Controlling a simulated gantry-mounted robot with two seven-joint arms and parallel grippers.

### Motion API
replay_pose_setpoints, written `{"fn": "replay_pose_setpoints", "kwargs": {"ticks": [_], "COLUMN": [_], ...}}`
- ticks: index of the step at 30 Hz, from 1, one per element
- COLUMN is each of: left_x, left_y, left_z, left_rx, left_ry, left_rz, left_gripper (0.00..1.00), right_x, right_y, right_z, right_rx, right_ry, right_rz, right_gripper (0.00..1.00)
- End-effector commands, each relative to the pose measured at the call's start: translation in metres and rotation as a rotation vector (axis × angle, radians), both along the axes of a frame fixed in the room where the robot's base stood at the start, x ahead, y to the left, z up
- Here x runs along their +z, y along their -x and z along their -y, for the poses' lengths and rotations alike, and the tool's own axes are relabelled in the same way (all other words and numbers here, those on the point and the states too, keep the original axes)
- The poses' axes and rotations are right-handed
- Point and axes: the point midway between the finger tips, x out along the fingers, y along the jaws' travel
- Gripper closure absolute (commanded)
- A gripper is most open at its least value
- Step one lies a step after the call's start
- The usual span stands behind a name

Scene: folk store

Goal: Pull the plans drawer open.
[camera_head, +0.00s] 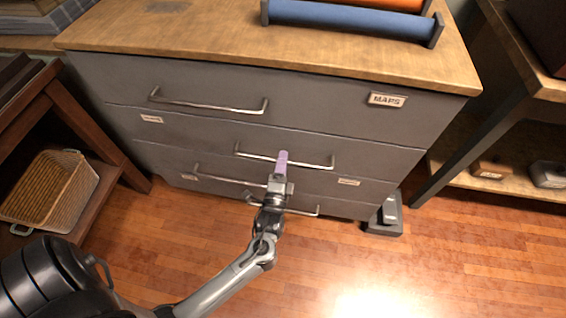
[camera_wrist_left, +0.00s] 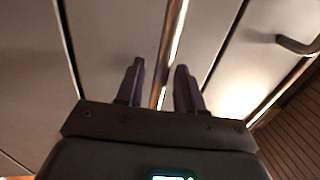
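The grey cabinet (camera_head: 254,80) has several stacked drawers, all looking shut. The top drawer's label (camera_head: 387,100) reads MAPS; the other labels are too small to read, so I cannot tell which drawer is plans. My left gripper (camera_head: 282,158) has purple fingertips at the metal handle (camera_head: 315,165) of the second drawer from the top. In the left wrist view, the two fingers (camera_wrist_left: 160,88) are apart, with a metal bar (camera_wrist_left: 172,45) running between them and gaps showing on both sides. My right gripper is out of view.
Other bar handles show on the top drawer (camera_head: 208,104) and lower drawers. A blue roll (camera_head: 350,19) lies on the wooden cabinet top. A wicker basket (camera_head: 55,190) sits on a shelf at left. Wood floor (camera_head: 360,265) in front is clear.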

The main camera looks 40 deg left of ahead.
Motion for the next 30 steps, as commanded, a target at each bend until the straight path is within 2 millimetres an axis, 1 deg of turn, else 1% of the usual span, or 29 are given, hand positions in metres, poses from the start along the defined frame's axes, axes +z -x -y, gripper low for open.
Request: {"fn": "replay_pose_setpoints", "kwargs": {"ticks": [4,12,19,20,30], "left_x": [0.0007,0.0015,0.0013,0.0012,0.0016], "left_y": [-0.0048,-0.0052,-0.0051,-0.0051,-0.0048], "left_z": [-0.0031,-0.0034,-0.0033,-0.0033,-0.0033], "left_rx": [0.000,0.000,0.000,0.000,-0.001], "left_ry": [0.000,0.000,0.000,0.000,0.000], "left_rz": [-0.001,-0.001,-0.001,-0.001,-0.001], "left_gripper": [0.63,0.63,0.98,1.00,1.00], "right_x": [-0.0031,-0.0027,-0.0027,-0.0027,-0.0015], "right_y": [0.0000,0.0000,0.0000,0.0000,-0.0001], "right_z": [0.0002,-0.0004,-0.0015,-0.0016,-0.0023], "right_rx": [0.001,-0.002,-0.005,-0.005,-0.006], "right_ry": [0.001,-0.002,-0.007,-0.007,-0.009], "right_rz": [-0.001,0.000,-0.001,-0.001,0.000], "right_gripper": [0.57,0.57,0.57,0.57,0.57]}}
